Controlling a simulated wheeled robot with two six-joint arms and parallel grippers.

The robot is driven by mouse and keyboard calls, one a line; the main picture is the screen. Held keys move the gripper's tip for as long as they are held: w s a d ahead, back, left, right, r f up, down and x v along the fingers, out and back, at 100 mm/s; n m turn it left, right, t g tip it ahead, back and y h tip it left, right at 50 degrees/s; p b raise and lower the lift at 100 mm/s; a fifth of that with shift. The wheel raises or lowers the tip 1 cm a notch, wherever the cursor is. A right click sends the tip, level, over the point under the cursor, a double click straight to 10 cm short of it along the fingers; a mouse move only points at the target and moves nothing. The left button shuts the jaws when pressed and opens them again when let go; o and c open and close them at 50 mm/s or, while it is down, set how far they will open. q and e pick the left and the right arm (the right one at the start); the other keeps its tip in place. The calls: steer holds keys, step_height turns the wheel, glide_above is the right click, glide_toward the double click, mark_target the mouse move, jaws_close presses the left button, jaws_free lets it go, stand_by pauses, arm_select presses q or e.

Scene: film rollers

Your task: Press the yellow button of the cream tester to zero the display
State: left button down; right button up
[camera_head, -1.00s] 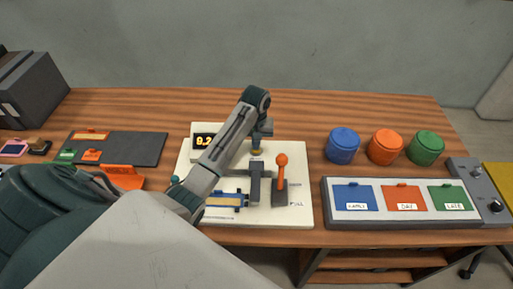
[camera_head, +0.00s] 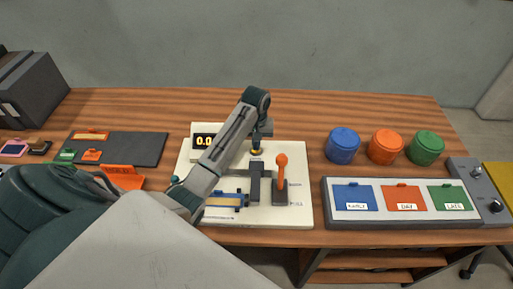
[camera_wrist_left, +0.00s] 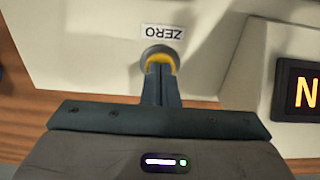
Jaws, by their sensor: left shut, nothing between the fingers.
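In the left wrist view part of the display (camera_wrist_left: 306,94) shows an orange letter N. My left gripper (camera_head: 256,147) is shut and empty, pointing down at the yellow button. In the left wrist view the closed fingertips (camera_wrist_left: 160,68) are over the yellow button (camera_wrist_left: 154,54), below the ZERO label (camera_wrist_left: 162,32). They look to be touching it. My right gripper is not in view.
An orange-knobbed lever (camera_head: 281,172) stands on the tester, right of my gripper. A dark mat (camera_head: 145,148) lies at left.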

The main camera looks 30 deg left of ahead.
arm_select(q)
steer(key=shift+f+p, duration=0.1)
steer(key=shift+p, duration=0.55)
stand_by(1.1)
step_height(320, 180, up, 10)
steer(key=p, duration=1.2)
steer(key=shift+p, duration=0.3)
stand_by(0.4)
